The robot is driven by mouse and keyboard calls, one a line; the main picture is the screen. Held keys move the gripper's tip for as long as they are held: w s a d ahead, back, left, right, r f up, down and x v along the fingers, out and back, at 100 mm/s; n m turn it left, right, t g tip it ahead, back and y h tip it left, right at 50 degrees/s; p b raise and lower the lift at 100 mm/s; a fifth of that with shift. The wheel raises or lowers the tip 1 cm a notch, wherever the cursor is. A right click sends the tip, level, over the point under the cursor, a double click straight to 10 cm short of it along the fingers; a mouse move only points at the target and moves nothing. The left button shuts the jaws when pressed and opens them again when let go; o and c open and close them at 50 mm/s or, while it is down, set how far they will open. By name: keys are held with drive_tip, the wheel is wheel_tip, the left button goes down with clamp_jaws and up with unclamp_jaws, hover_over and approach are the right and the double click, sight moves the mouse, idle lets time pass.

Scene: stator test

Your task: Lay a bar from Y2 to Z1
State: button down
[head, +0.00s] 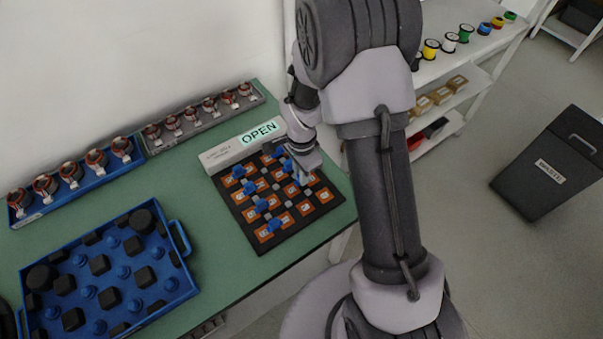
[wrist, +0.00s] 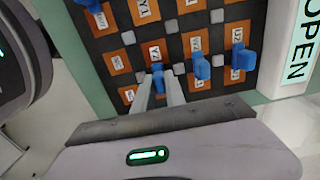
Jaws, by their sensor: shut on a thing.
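The dark terminal board (head: 262,242) lies on the green bench, with orange labelled plates and small grey squares. Several blue pieces (head: 274,224) stand on it, mostly along its left side and back. My gripper (head: 301,178) is low over the board's right part. In the wrist view my gripper (wrist: 158,88) has its fingers closed on a blue piece (wrist: 157,69) at an orange plate. Two more blue pieces, one nearer (wrist: 201,66) and one farther (wrist: 242,60), stand to its right. I cannot tell whether the held piece touches the board.
A lit OPEN sign (head: 260,133) stands along the board's back edge. A blue tray (head: 170,305) with black and blue parts lies front left. Racks of wound stators, one blue (head: 95,180) and one grey (head: 190,128), line the wall. A grey bin (head: 548,165) stands right.

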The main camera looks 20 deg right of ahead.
drive_tip(key=shift+f, duration=0.1)
drive_tip(key=shift+f+b, duration=0.65)
drive_tip(key=shift+b, duration=0.1)
drive_tip(key=c, duration=1.3)
unclamp_jaws()
wheel_tip(320, 180, up, 18)
drive_tip(key=p, duration=0.5)
drive_tip(key=shift+f, duration=0.2)
